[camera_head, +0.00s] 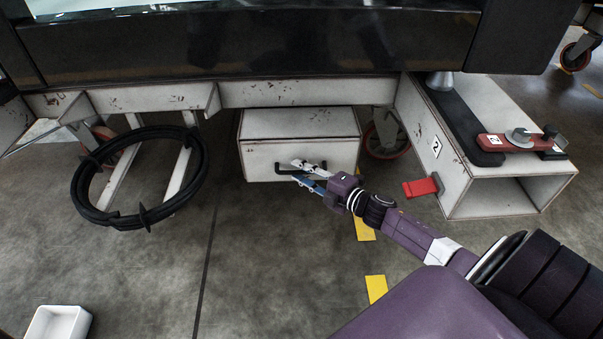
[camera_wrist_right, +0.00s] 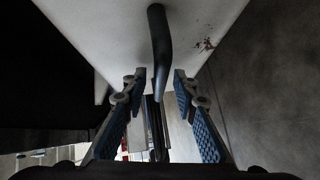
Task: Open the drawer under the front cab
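The drawer (camera_head: 262,158) is a white box front under the black cab, and it looks shut. Its black bar handle (camera_head: 285,166) runs across the front. My right gripper (camera_head: 300,171) is at the handle, with one finger above the bar and the other below it. In the right wrist view the dark handle (camera_wrist_right: 160,50) stands between the spread fingers of the right gripper (camera_wrist_right: 158,85), with a gap on both sides. The right gripper is open. My left gripper is in neither view.
A black hose coil (camera_head: 140,178) hangs left of the drawer. A white trolley frame (camera_head: 470,155) with a red tab (camera_head: 421,187) stands to the right. A white bin (camera_head: 58,322) sits at the lower left. The floor before the drawer is mostly clear, with yellow markings (camera_head: 376,288).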

